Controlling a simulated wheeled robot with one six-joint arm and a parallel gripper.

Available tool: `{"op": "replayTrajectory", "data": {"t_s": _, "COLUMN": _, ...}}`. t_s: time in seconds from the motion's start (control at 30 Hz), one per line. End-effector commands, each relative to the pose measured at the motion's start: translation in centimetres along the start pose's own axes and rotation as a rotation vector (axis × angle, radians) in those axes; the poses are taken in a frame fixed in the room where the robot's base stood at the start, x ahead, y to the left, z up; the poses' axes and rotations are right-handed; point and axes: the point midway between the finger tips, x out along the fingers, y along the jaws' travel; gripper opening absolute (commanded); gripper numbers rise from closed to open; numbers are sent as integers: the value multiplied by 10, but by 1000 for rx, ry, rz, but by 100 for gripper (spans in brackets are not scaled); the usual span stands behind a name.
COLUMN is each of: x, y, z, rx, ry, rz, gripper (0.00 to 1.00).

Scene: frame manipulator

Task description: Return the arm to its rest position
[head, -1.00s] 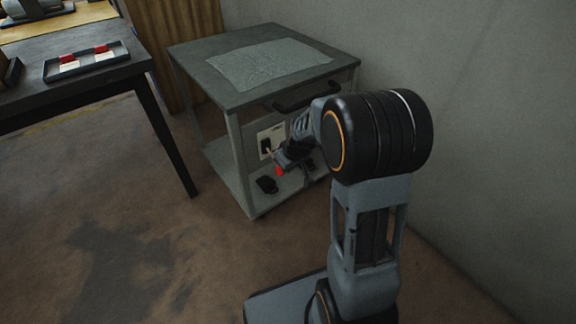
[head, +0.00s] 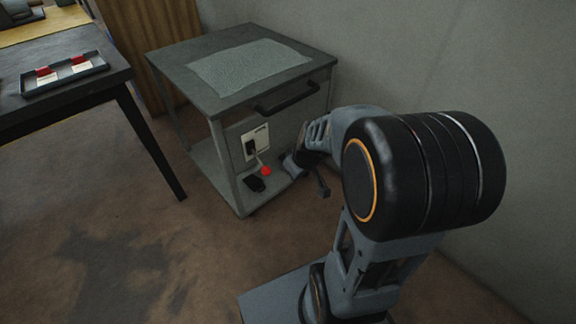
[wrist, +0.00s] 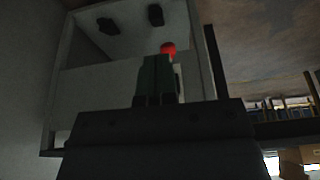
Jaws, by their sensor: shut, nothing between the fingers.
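My arm shows at the right of the head view, with its large black joint closest to the camera. A lever with a red knob (head: 266,171) stands out from a white panel (head: 256,143) on the cart, to the left of my gripper. The red knob also shows just past the fingertips in the wrist view (wrist: 168,48).
A patterned mat (head: 250,66) lies on the cart top, above a dark handle (head: 292,97). A small black item (head: 255,184) is on the lower shelf. A dark table (head: 60,105) with a tray (head: 65,78) stands at left. A wall is close at right; floor is open at front left.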

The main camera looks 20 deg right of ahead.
Motion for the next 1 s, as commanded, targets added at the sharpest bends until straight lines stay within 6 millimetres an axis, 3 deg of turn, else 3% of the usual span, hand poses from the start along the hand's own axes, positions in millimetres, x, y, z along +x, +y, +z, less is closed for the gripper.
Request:
{"op": "replayTrajectory", "data": {"t_s": 0.77, "x": -8, "y": 0, "z": 6, "rx": 2, "ry": 0, "rz": 1, "gripper": 0}}
{"op": "replayTrajectory", "data": {"t_s": 0.87, "x": -25, "y": -3, "z": 1, "rx": 7, "ry": 1, "rz": 1, "gripper": 0}}
{"op": "replayTrajectory", "data": {"t_s": 1.0, "x": -79, "y": -16, "z": -16, "rx": 25, "ry": 0, "rz": 0, "gripper": 0}}
